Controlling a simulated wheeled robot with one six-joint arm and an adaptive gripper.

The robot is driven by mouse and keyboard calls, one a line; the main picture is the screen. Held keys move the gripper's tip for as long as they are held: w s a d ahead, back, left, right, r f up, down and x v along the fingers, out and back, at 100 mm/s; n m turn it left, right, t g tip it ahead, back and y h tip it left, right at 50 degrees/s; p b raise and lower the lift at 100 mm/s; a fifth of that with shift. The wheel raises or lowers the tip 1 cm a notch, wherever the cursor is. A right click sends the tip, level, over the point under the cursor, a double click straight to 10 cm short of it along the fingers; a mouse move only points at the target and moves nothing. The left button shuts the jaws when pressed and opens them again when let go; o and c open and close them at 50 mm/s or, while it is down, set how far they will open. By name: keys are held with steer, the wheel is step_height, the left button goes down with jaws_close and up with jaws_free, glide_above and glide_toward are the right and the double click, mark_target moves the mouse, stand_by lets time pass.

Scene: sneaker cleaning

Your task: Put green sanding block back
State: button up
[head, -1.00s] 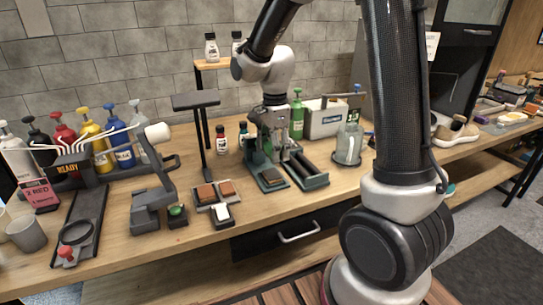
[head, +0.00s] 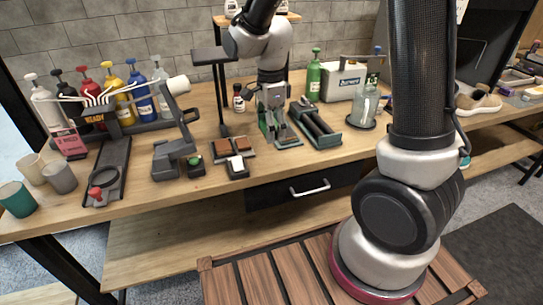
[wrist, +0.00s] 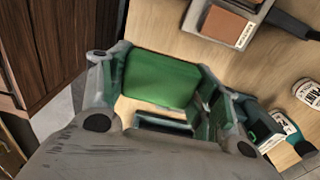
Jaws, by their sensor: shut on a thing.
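The green sanding block (wrist: 162,79) is between the fingers of my gripper (wrist: 160,95) in the wrist view. My gripper is shut on it. In the head view my gripper (head: 272,108) points down over the workbench, by a small dark green tray (head: 290,142). Only a green sliver of the block shows there. In the wrist view a dark green edge (wrist: 160,124) shows below the block. I cannot tell whether the block touches anything below it.
A dark green roller stand (head: 316,124) is close on the right. A black post stand (head: 218,90) rises behind left. A green bottle (head: 313,78) stands behind.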

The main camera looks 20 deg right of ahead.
mark_target(271, 158)
step_height(271, 158, down, 8)
steer(key=shift+f, duration=0.25)
steer(key=shift+f, duration=0.1)
steer(key=o, duration=1.1)
